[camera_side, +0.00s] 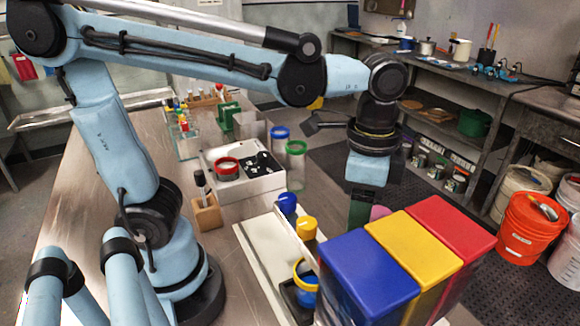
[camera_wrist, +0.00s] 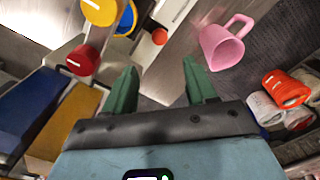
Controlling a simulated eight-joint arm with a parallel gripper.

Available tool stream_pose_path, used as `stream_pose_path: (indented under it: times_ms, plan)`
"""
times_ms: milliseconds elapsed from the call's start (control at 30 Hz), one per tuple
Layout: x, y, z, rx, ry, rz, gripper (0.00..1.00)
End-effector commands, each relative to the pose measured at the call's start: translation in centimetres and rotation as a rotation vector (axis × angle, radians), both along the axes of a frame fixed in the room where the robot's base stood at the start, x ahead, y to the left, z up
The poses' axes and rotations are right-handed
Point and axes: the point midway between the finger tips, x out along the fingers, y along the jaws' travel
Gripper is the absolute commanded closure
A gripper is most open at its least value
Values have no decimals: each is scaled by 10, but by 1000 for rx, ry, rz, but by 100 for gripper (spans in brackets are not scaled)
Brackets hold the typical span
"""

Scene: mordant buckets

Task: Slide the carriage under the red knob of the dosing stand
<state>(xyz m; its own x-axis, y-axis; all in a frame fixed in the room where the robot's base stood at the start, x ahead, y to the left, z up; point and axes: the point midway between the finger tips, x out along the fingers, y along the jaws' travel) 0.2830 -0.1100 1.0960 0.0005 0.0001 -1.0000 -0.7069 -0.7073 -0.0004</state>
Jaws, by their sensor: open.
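The dosing stand's yellow knob (camera_wrist: 100,10) and red knob (camera_wrist: 83,60) show in the wrist view. In the side view I see the blue knob (camera_side: 288,203) and yellow knob (camera_side: 306,228); the red one is hidden there. A blue and yellow cup (camera_side: 306,278) sits on the black carriage (camera_side: 288,296) on the white base. The cup's rim (camera_wrist: 127,20) shows beside the yellow knob in the wrist view. A small orange-red ball (camera_wrist: 160,36) is to its right, perhaps the carriage handle. My gripper (camera_wrist: 160,75) is open and empty, apart from these.
Blue (camera_side: 368,272), yellow (camera_side: 414,243) and red (camera_side: 452,226) boxes stand in front, hiding part of the stand. A pink mug (camera_wrist: 222,46) is close to the right finger in the wrist view. A white tray unit (camera_side: 240,178) and wooden block (camera_side: 207,215) stand farther left.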

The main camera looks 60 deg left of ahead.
Motion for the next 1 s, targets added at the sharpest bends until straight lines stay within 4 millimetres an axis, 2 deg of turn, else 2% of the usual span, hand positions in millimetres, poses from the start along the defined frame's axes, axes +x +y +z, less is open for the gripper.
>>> stream_pose_path:
  times_ms: [267,367,467,800,1000]
  plan:
    - [0,0,0,-1,1,6,44]
    - [2,2,-1,-7,17,73,44]
    - [7,6,-2,-23,54,243,44]
    - [30,28,-7,-42,300,1138,44]
    - [38,37,-8,-14,407,1462,44]
